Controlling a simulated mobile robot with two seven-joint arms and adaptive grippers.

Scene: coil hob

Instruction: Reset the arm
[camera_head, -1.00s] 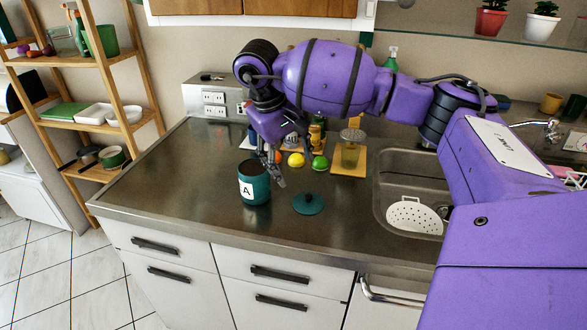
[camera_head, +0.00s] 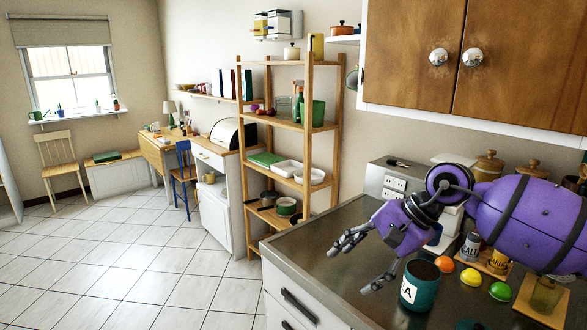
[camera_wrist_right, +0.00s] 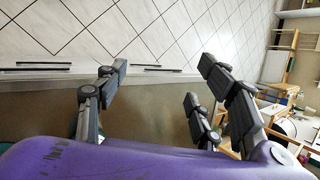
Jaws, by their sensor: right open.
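My right arm, purple with a dark wrist, comes in from the right in the head view. Its right gripper (camera_head: 360,263) is open and empty over the counter's left end, pointing left. The right wrist view shows its dark fingers (camera_wrist_right: 160,75) spread apart over the counter edge and tiled floor, with nothing between them. A teal jar (camera_head: 422,284) with a white label marked A stands open on the counter, just right of the lower finger. My left gripper is not in view.
On the counter (camera_head: 318,240) are an orange ball (camera_head: 444,264), a yellow one (camera_head: 470,277) and a green one (camera_head: 500,291), with seasoning containers behind. A wooden shelf rack (camera_head: 308,150) stands left of the counter. Open tiled floor (camera_head: 140,260) lies further left.

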